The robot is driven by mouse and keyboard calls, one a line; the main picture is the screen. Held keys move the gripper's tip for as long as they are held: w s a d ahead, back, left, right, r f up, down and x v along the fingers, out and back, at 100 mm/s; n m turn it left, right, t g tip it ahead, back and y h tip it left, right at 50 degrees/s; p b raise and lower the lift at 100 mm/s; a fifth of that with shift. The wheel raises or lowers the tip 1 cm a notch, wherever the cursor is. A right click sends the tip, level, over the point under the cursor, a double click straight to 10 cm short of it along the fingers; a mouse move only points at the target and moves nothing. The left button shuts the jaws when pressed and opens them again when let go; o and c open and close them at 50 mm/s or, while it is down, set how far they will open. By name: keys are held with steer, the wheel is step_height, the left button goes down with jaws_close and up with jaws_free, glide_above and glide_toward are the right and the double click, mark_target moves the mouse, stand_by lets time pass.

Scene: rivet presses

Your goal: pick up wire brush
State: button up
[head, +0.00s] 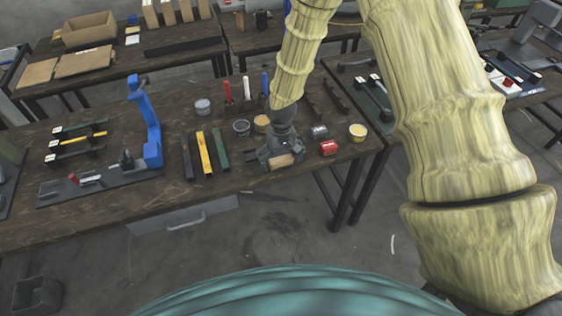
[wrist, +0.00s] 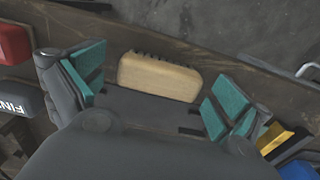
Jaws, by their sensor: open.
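The wire brush shows in the wrist view as a light wooden block (wrist: 160,77) with a row of short dark bristles along its far edge. It lies on the dark wooden bench. In the head view its wooden block (head: 282,161) shows at the near side of my gripper (head: 279,155). In the wrist view my gripper (wrist: 155,88) is open, with teal pads to the left and right of the brush and a gap on each side. I cannot tell the exact height of the fingers above the bench.
Yellow (head: 204,153), dark and green bars lie left of my gripper. More tins stand behind. A blue press (head: 150,125) stands farther left. The bench's front edge is close.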

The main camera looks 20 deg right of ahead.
mark_target(281, 159)
steer(key=c, duration=1.1)
steer(key=shift+r, duration=0.1)
steer(key=shift+r+b, duration=0.55)
steer(key=shift+r, duration=0.2)
steer(key=shift+r+b, duration=0.45)
steer(key=shift+r, duration=0.45)
steer(key=s+d+b, duration=0.1)
steer(key=s+d, duration=0.1)
steer(key=s, duration=0.2)
steer(key=s+d+r+b, duration=0.1)
steer(key=s+d, duration=0.2)
steer(key=s, duration=0.2)
steer(key=s+d+b, duration=0.2)
steer(key=s+d, duration=0.1)
steer(key=s, duration=0.1)
steer(key=shift+s+d+r, duration=0.15)
steer(key=shift+s+r, duration=0.15)
steer(key=shift+s, duration=0.1)
